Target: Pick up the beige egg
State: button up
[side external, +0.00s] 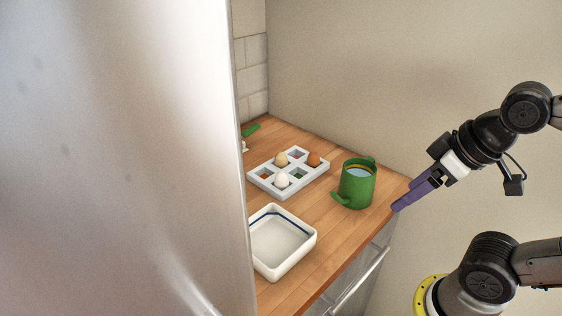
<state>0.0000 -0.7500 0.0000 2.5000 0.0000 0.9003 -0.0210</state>
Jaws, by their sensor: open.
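The beige egg (281,159) sits in a back compartment of the white egg tray (290,185) on the wooden counter. A brown egg (314,159) is to its right and a white egg (282,181) is in front of it, both in the same tray. My gripper (398,207) is open, with purple fingers, at the counter's right edge. It is well to the right of the tray and apart from the eggs, with the green mug between. The gap between its fingers is hard to see from this side.
The green mug (356,185) stands right of the tray. A white square dish (283,243) with a blue line sits at the front. A large steel front (120,150) hides the counter's left part. A green thing (251,130) shows partly behind it. A wall closes the back.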

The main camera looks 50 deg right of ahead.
jog(key=w+r+n+g, duration=0.1)
jog(key=w+r+n, duration=1.2)
jog(key=r, duration=0.2)
jog(key=n+g, duration=0.5)
send_over(281, 156)
notch_tip(281, 156, down, 22)
jog(key=shift+f, duration=0.2)
jog(key=shift+w+d+f, duration=0.1)
jog(key=shift+f, duration=0.85)
jog(key=shift+w+d+f, duration=0.15)
jog(key=shift+f, duration=0.85)
jog(key=shift+w+d+f, duration=0.1)
jog(key=shift+f, duration=0.85)
